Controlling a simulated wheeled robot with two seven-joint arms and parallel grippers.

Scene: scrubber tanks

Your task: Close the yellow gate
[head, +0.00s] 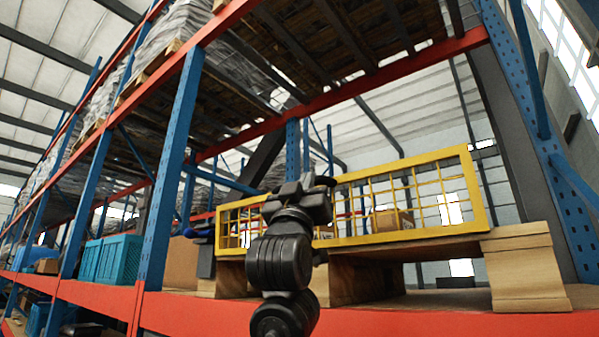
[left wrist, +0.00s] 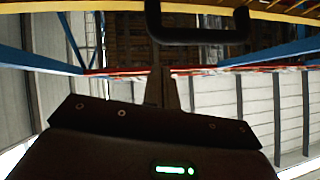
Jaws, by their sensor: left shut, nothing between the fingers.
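The yellow gate (head: 480,195) is a long mesh frame. It stands upright across the rack bay, slightly tilted in the head view, above wooden pallet blocks. In the left wrist view its yellow bar (left wrist: 285,17) crosses the top, with a black U-shaped handle (left wrist: 200,36) below it. My left gripper (head: 326,182) is in front of the gate, left of its middle, and hides part of it. In the left wrist view its fingers (left wrist: 163,72) are together and empty, pointing toward the handle; I cannot tell if they touch it. My right gripper is not in view.
The red shelf beam (head: 430,322) runs along below the gate. Blue rack posts (head: 172,165) stand left and right. Teal crates (head: 108,260) and a brown box (head: 180,262) are to the left.

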